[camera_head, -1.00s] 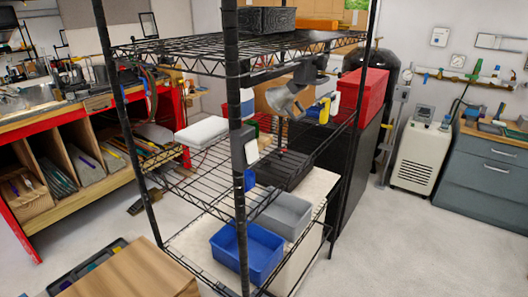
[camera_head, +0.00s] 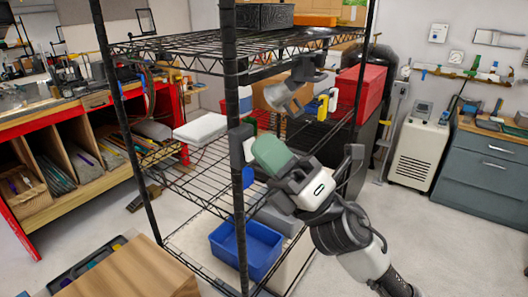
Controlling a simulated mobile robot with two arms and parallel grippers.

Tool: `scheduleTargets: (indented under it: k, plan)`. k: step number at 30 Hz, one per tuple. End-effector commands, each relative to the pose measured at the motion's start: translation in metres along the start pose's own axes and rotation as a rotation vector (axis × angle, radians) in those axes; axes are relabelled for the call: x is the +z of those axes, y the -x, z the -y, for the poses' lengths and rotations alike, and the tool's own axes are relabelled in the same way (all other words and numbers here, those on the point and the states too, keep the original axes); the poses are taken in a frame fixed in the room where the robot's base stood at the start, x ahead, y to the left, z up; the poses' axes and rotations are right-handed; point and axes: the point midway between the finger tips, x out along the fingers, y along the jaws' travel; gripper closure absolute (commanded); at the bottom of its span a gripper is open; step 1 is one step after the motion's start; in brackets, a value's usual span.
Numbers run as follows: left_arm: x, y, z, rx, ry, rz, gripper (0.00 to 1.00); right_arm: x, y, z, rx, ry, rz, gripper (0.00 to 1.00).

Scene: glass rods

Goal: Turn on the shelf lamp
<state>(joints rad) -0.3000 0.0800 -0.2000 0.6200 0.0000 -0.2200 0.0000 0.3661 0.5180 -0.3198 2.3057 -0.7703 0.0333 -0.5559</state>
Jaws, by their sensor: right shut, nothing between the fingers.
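A grey clamp lamp (camera_head: 287,96) hangs under the top shelf of a black wire rack. Its reflector faces down toward the left, and I see no clear glow from it. A small grey and white box (camera_head: 238,146) is on the rack's front post, below the lamp. My right gripper (camera_head: 262,152) reaches in from the lower right, with a green part at its front. It is shut and empty, just right of the box; I cannot tell whether it touches. My left gripper is not in view.
The front post (camera_head: 230,70) stands close left of my right gripper. A blue bin (camera_head: 247,250) and a partly hidden grey bin (camera_head: 283,219) are on the lower shelf. A white case (camera_head: 200,129) and a red box (camera_head: 362,90) are on the rack.

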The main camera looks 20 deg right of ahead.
Motion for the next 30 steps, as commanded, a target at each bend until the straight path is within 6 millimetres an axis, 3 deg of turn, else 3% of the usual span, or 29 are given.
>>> scheduleTargets:
  k: [3,7,12,16,20,24,30]
  plan:
    - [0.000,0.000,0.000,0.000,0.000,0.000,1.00,-0.016,-0.018,-0.028,0.147,0.253,-0.213,1.00]
    - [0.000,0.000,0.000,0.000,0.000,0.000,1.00,-0.035,-0.024,-0.044,0.281,0.524,-0.442,1.00]
    - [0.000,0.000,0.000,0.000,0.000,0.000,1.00,-0.049,-0.020,-0.047,0.417,0.877,-0.745,1.00]
    - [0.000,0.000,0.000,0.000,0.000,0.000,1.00,-0.046,-0.011,-0.039,0.485,1.139,-0.985,1.00]
    - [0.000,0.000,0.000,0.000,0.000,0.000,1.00,-0.028,-0.001,-0.026,0.512,1.380,-1.235,1.00]
    - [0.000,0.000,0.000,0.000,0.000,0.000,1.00,0.007,0.010,-0.017,0.491,1.596,-1.504,1.00]
    - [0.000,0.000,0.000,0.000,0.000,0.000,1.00,0.057,0.024,-0.016,0.406,1.768,-1.804,1.00]
